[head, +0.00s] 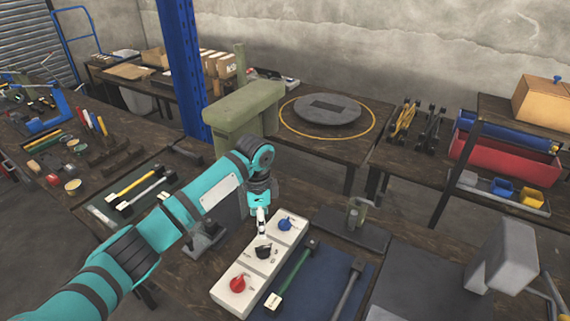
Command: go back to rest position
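My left arm, teal with grey bands, comes in from the lower left. My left gripper (262,222) points down just above a white control box (252,276) with a blue, a black and a red knob. Its tip is near the black knob (264,251); I cannot tell whether it touches it. The fingers look narrow and seen edge-on, so their opening is unclear. The blue knob (285,224) and the red knob (238,284) are uncovered. My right gripper is not in view.
A hammer with a green handle (292,272) and another tool lie on a blue mat (315,290) beside the box. A green press (245,118) and a blue post (184,65) stand behind my arm. A grey machine part (498,258) stands at the right.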

